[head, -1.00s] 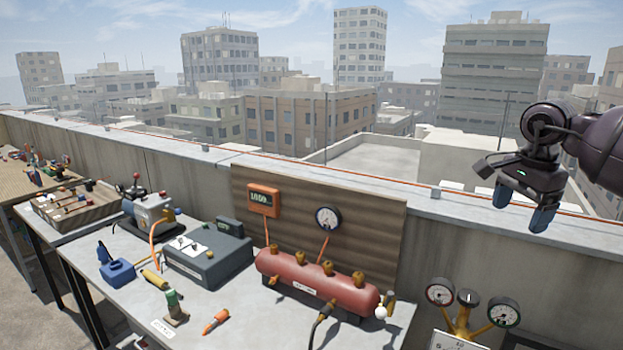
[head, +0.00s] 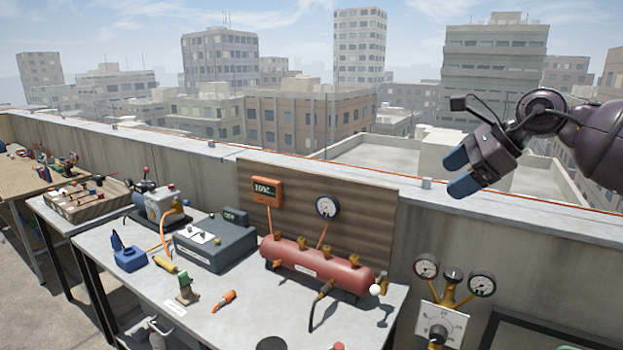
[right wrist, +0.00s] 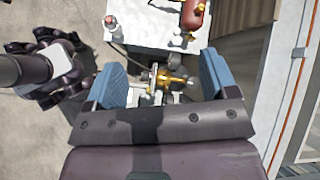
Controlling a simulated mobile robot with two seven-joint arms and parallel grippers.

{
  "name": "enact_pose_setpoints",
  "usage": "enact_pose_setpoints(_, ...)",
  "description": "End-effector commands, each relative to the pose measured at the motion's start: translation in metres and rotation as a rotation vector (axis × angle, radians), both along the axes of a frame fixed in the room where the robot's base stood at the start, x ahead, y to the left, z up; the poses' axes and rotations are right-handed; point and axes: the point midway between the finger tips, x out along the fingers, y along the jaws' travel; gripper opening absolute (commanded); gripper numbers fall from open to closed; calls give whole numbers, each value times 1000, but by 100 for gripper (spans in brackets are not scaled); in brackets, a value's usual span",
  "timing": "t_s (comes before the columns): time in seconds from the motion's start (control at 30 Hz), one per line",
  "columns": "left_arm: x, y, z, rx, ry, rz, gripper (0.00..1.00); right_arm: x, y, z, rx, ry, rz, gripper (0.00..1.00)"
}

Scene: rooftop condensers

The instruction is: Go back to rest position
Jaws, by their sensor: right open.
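My right gripper (head: 462,172) is at the upper right of the head view, in the air in front of the parapet and well above the bench. Its blue-tipped fingers point down and left. In the right wrist view the two blue fingers (right wrist: 168,85) stand wide apart with nothing held between them. The brass gauge manifold (right wrist: 170,80) shows between and beyond them, apart from the gripper. My left gripper is not in the head view.
A grey workbench (head: 245,325) carries a red tank (head: 315,265), a dark grey box (head: 215,245), a blue can (head: 130,258) and an orange-tipped tool (head: 224,300). Gauges (head: 426,266) stand right of it. A concrete parapet (head: 520,230) runs behind. The air around the right gripper looks clear.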

Motion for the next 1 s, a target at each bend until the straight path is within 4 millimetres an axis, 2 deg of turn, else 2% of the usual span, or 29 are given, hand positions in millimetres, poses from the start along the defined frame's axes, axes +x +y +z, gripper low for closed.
enact_pose_setpoints(0.03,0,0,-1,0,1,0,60,0,24,8,122,8,-10,79)
enact_pose_setpoints(0.1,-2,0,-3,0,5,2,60,-2,53,15,313,46,-38,79)
enact_pose_setpoints(0.2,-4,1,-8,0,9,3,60,-6,89,19,592,146,-86,79)
enact_pose_setpoints(0.3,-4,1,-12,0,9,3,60,-8,114,15,875,295,-151,79)
enact_pose_setpoints(0.4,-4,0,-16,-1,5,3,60,-9,128,1,1158,486,-242,79)
enact_pose_setpoints(0.53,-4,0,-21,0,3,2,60,-6,129,-30,1468,737,-383,79)
enact_pose_setpoints(0.67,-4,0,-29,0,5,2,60,-3,119,-73,1725,977,-543,79)
enact_pose_setpoints(0.87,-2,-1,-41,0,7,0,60,-7,94,-160,2048,1307,-816,79)
enact_pose_setpoints(1.0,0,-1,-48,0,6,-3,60,-22,76,-229,2231,1501,-1018,79)
